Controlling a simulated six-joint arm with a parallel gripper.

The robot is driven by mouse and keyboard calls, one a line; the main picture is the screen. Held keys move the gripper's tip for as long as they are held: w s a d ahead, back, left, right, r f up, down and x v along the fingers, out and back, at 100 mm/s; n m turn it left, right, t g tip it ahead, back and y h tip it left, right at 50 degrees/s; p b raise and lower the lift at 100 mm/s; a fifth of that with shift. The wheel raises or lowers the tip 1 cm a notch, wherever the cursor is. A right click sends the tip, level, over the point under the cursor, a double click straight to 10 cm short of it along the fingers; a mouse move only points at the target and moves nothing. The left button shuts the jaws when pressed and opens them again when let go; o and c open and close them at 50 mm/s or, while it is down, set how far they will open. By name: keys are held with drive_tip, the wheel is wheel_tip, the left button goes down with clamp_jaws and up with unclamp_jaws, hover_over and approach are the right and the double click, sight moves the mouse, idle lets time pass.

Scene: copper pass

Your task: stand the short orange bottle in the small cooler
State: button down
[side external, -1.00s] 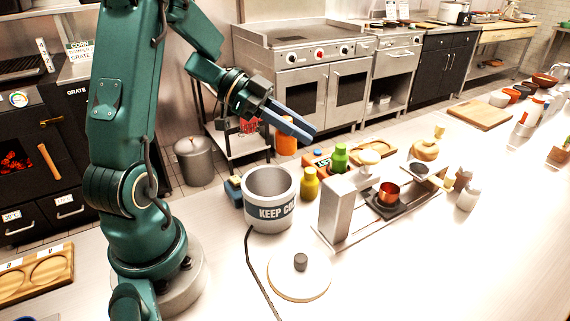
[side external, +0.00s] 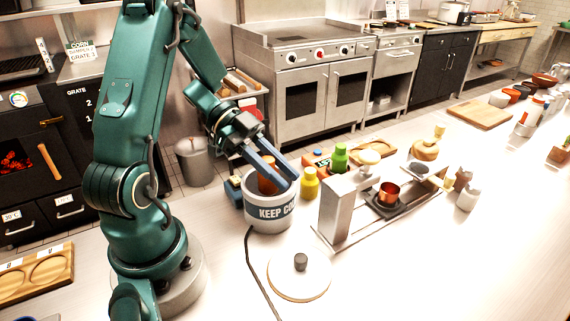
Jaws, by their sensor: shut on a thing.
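The small cooler (side external: 270,212) is a grey round tub with a dark "KEEP C..." band, open at the top, standing on the counter. The short orange bottle (side external: 267,184) is inside the cooler's mouth, its upper part showing above the rim. My gripper (side external: 283,174) is over the cooler with its blue-grey fingers shut on the orange bottle. The bottle's lower part is hidden by the cooler wall, so I cannot tell whether it touches the bottom.
A round pale lid (side external: 299,276) with a dark knob lies in front of the cooler. A yellow bottle (side external: 310,184) and a green bottle (side external: 340,158) stand close to its right. A grey metal stand (side external: 345,207) is further right. A dark cord runs along the counter at front.

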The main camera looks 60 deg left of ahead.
drive_tip(key=shift+f, duration=0.25)
drive_tip(key=shift+f, duration=0.35)
drive_tip(key=c, duration=0.7)
unclamp_jaws()
drive_tip(key=shift+r, duration=0.1)
